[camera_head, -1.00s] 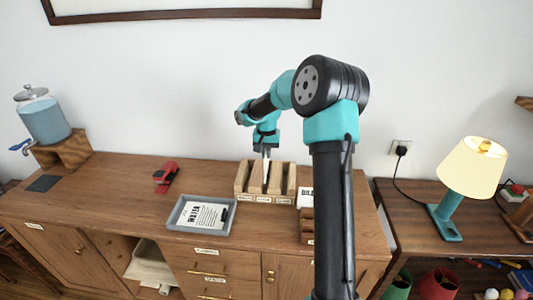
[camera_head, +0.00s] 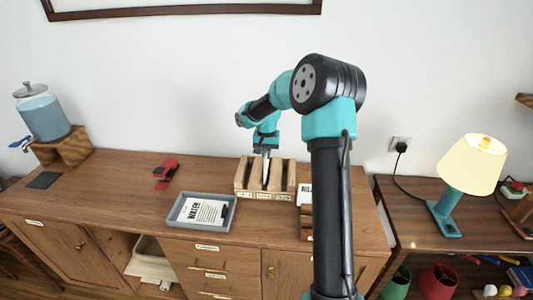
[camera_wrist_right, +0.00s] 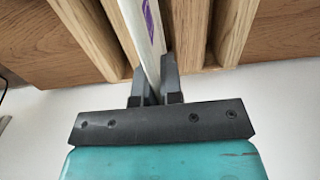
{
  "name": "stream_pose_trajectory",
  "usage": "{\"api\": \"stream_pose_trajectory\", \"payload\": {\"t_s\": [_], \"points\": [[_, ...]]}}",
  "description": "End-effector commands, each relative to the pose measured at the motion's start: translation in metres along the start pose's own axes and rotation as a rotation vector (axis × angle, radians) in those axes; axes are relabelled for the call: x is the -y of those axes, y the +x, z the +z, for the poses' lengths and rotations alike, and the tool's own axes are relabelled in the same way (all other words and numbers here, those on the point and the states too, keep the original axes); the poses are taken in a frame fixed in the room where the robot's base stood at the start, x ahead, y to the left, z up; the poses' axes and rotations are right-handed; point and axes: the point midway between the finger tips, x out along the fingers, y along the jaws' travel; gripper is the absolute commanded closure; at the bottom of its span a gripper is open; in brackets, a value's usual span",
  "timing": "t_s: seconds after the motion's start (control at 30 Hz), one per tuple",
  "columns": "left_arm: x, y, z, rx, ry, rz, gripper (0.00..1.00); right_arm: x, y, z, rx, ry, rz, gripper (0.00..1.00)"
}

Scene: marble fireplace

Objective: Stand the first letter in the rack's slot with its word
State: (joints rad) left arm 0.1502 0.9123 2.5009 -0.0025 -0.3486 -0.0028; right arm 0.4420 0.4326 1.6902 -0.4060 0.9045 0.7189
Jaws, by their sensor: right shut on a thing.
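The wooden rack (camera_head: 242,181) stands on the cabinet top, with upright dividers and small front labels too small to read. My right gripper (camera_head: 266,151) is above its middle, pointing down, shut on a thin pale letter (camera_head: 267,169). In the right wrist view the gripper (camera_wrist_right: 155,88) pinches the edge of the letter (camera_wrist_right: 143,32), which bears a purple mark. The letter stands on edge between wooden dividers (camera_wrist_right: 201,30), close to the one at its left. Its lower edge is hidden, so I cannot tell how deep it sits. My left gripper is out of view.
A grey tray (camera_head: 176,211) holds a white sheet headed WATER (camera_head: 207,212) and a dark pen-like item. A red stapler (camera_head: 165,172) lies behind it. My right arm partly hides a small wooden stand (camera_head: 305,222) with a white card. A lit lamp (camera_head: 472,165) stands at right.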

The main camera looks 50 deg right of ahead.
Motion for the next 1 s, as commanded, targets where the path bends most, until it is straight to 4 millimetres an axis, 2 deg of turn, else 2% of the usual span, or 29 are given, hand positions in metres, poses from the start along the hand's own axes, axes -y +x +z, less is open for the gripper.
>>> {"api": "stream_pose_trajectory", "payload": {"t_s": [0.33, 1.0], "points": [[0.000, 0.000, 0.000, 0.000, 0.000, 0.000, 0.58, 0.000, 0.001, 0.000, 0.000, 0.000, 0.000, 1.00], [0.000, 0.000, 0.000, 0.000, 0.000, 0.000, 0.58, 0.000, 0.016, 0.000, 0.000, 0.000, 0.000, 1.00]]}}
